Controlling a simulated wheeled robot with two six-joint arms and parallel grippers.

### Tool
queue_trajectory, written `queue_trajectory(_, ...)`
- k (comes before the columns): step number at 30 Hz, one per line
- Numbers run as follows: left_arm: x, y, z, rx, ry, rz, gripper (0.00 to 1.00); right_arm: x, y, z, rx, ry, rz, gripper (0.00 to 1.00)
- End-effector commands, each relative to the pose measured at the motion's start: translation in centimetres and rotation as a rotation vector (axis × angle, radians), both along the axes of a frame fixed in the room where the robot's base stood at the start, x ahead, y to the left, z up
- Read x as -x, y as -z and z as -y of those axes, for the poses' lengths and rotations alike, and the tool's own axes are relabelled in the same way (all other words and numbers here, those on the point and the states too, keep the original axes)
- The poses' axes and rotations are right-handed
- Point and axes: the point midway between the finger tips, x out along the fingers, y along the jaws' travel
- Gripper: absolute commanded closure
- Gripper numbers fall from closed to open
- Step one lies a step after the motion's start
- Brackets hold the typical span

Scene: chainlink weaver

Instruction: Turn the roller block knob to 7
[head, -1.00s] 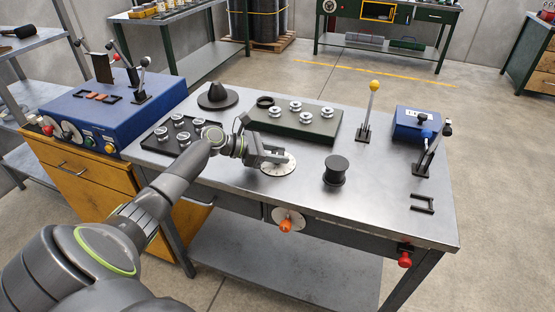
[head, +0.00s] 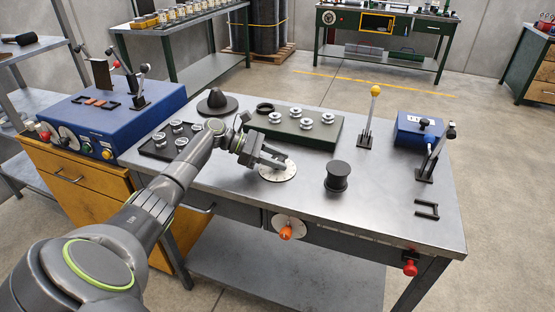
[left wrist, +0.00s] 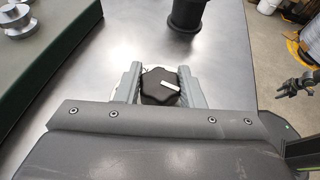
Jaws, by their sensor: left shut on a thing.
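The black knob (left wrist: 160,87) with a white pointer mark sits between the two fingers of my left gripper (left wrist: 158,84) in the left wrist view. The fingers are shut on its sides. In the head view my left gripper (head: 275,161) is low over a pale round dial plate (head: 280,174) on the table top, and hides the knob. The dial numbers are too small to read. A dark green block (head: 322,133) with several silver rollers lies just behind. My right gripper (left wrist: 298,84) seems to show at the right of the left wrist view, small and dark.
A black spool (head: 337,177) stands right of the dial. An orange knob (head: 285,232) is on the table's front. A yellow-topped lever (head: 370,115) and a small blue box (head: 416,130) stand farther right. A black tray (head: 160,150) of rollers lies left, near my forearm.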

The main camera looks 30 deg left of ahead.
Motion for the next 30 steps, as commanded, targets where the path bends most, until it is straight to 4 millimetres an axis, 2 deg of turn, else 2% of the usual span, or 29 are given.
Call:
queue_trajectory(3,0.1,0.2,0.0,-0.002,0.000,-0.005,0.88,0.0,0.0,0.0,-0.001,0.000,0.000,0.53)
queue_trajectory(4,0.1,0.2,0.0,-0.002,0.000,-0.005,0.62,0.0,0.0,0.0,-0.001,0.000,0.000,0.53)
queue_trajectory(8,0.1,0.2,0.0,-0.001,0.000,-0.004,0.45,0.0,0.0,-0.1,-0.001,0.000,0.000,0.53)
queue_trajectory(9,0.1,0.2,0.0,0.000,0.000,-0.004,0.44,0.0,0.0,-0.1,-0.001,0.000,0.000,0.53)
queue_trajectory(16,0.0,0.1,0.0,-0.001,-0.001,-0.003,0.44,0.0,0.0,-0.1,-0.001,0.000,0.000,0.53)
queue_trajectory(20,0.3,-0.1,-0.7,-0.002,-0.003,-0.002,0.44,0.0,0.2,-0.1,-0.001,0.000,0.000,0.53)
queue_trajectory(23,1.0,-0.6,-1.9,-0.004,-0.004,-0.003,0.44,0.0,0.4,-0.1,-0.001,0.000,0.000,0.53)
queue_trajectory(30,3.3,-2.7,-6.7,-0.005,-0.004,-0.003,0.44,0.0,1.3,-0.1,-0.001,0.000,0.000,0.53)
